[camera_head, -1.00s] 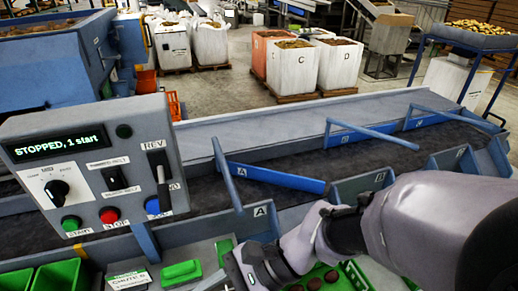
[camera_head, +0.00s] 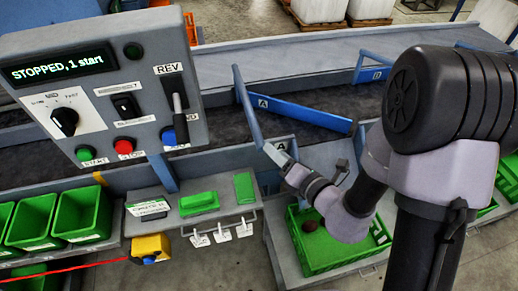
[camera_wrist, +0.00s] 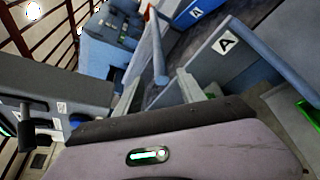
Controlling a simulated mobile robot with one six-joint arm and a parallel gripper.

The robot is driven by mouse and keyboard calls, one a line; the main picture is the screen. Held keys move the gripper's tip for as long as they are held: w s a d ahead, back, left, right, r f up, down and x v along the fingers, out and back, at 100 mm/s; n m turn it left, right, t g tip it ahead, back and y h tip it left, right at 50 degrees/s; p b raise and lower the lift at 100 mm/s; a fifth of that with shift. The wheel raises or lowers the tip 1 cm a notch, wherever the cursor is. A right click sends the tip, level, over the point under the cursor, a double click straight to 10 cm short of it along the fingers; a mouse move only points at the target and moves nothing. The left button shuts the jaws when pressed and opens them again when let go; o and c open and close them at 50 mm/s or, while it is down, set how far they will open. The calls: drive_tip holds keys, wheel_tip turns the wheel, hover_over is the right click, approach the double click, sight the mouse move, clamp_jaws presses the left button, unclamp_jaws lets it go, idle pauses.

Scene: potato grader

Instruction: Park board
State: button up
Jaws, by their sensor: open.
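The blue diverter board marked A (camera_head: 300,111) stands at a slant on the dark belt in the head view. Its blue-grey handle bar (camera_head: 249,105) slopes from the board's left end toward the near edge of the belt. My gripper (camera_head: 277,152) is at the near end of this bar. In the wrist view, my gripper's fingers (camera_wrist: 158,92) are apart, with the bar (camera_wrist: 157,45) running up between and beyond them. I cannot tell whether either finger touches it. Board A (camera_wrist: 197,10) shows at the top of the wrist view.
The control box (camera_head: 105,85) on the left reads "STOPPED, 1 start". A second board, B (camera_head: 372,72), is farther right. Green bins (camera_head: 82,215) stand at left; a green crate (camera_head: 330,255) with a potato stands under my arm. A yellow emergency-stop box (camera_head: 150,248) hangs below the shelf.

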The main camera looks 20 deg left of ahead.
sight(258, 136)
drive_tip(key=b+x, duration=0.6)
drive_tip(key=x, duration=0.5)
drive_tip(key=shift+w, duration=0.15)
drive_tip(key=shift+c, duration=0.5)
clamp_jaws()
idle(0.5)
